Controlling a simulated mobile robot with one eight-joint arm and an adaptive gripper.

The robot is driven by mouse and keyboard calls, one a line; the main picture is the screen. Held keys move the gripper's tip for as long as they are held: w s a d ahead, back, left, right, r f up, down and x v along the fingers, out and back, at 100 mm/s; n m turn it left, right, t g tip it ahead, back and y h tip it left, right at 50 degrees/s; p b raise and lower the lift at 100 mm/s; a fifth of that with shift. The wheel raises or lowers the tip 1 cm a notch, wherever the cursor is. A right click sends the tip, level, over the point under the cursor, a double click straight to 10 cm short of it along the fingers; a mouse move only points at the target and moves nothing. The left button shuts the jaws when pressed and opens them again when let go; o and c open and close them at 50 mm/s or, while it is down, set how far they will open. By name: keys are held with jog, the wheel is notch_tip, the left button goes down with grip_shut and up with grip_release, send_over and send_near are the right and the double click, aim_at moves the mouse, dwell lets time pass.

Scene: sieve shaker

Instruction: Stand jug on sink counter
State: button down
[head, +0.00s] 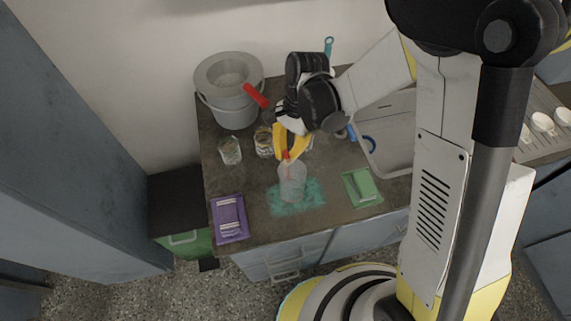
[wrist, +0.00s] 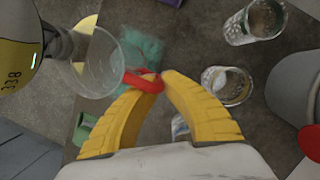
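The jug (head: 292,184) is clear with a red handle; in the wrist view the clear jug (wrist: 98,66) is at upper left. My gripper (head: 287,153) has its yellow fingers on the handle; in the wrist view its fingertips (wrist: 160,80) close around the red handle. The jug looks upright over a teal patch (head: 315,190) on the sink counter (head: 247,204). I cannot tell whether its base touches the counter. The sink basin (head: 392,152) lies to the right, partly behind my arm.
Glass jars (head: 230,151) stand left of and behind the jug. A grey bucket (head: 229,112) stands at the back left. Bare counter shows between the purple tray and the teal patch.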

jog(key=shift+f+b, duration=0.75)
jog(key=shift+f, duration=1.2)
jog(key=shift+f, duration=0.2)
jog(key=c, duration=1.6)
grip_release()
jog(key=shift+r, duration=0.1)
jog(key=p+v, duration=0.4)
jog(key=v, duration=0.8)
jog(key=s+d+r+n+t, duration=0.2)
jog(key=s+d+r+t, duration=0.1)
jog(key=d+r, duration=0.2)
jog(key=s+d+r+n+t+h, duration=0.1)
jog(key=s+d+r+n+t, duration=0.2)
jog(key=d+r, duration=0.2)
jog(key=s+d+r+n+t+h, duration=0.1)
jog(key=s+d+r+n+t, duration=0.2)
jog(key=d+r, duration=0.2)
jog(key=shift+s+d+r+t, duration=0.1)
jog(key=shift+d+t, duration=0.05)
jog(key=shift+d, duration=0.35)
jog(key=shift+s+d+r+t, duration=0.1)
jog(key=shift+s+d+t, duration=0.05)
jog(key=shift+d, duration=0.3)
